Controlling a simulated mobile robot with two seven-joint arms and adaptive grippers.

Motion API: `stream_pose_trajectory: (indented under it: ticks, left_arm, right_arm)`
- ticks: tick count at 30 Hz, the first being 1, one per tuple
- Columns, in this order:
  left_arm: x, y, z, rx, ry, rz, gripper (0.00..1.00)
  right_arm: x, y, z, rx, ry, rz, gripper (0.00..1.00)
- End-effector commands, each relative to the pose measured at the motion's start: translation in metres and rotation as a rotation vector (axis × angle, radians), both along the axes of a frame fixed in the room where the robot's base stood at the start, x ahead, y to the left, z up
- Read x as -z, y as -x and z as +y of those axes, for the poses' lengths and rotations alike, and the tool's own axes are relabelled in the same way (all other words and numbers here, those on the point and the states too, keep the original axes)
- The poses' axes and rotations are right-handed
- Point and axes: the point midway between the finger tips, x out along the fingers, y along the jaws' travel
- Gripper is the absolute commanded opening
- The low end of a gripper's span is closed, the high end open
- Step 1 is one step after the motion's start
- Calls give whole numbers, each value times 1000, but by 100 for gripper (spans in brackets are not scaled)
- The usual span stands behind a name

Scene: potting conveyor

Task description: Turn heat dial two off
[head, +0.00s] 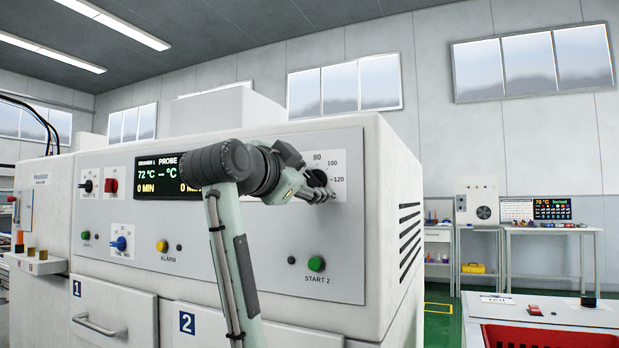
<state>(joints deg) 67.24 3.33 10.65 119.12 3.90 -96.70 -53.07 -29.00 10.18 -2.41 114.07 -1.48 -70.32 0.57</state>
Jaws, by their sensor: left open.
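Heat dial two is a black round knob (317,177) on a white scale plate at the right end of the oven's front panel (345,250). Marks 80, 100 and 120 show around it; the rest of the scale is hidden behind my gripper. My left gripper (322,192) is at the dial, with its open fingers reaching over the knob's lower part. I cannot tell whether the fingers touch the knob or which way its pointer faces. My right gripper is not in view.
A display (158,175) reading 72 °C is partly covered by my arm. A green START 2 button (316,264), a yellow alarm button (162,246) and a blue time dial (119,243) sit lower on the panel.

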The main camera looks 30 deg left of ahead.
Motion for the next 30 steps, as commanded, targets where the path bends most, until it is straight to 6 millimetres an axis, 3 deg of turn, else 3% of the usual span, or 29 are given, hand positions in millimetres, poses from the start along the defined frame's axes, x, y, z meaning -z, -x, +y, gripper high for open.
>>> stream_pose_trajectory:
  ticks: [10, 22, 30]
  left_arm:
    - [0, -6, 0, 0, 0, 0, 57]
    - [0, -6, 0, 0, 0, 0, 7]
    - [0, -6, 0, 0, 28, -2, 7]
  right_arm:
    - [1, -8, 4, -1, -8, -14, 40]
    - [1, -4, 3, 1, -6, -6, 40]
    - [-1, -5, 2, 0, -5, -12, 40]
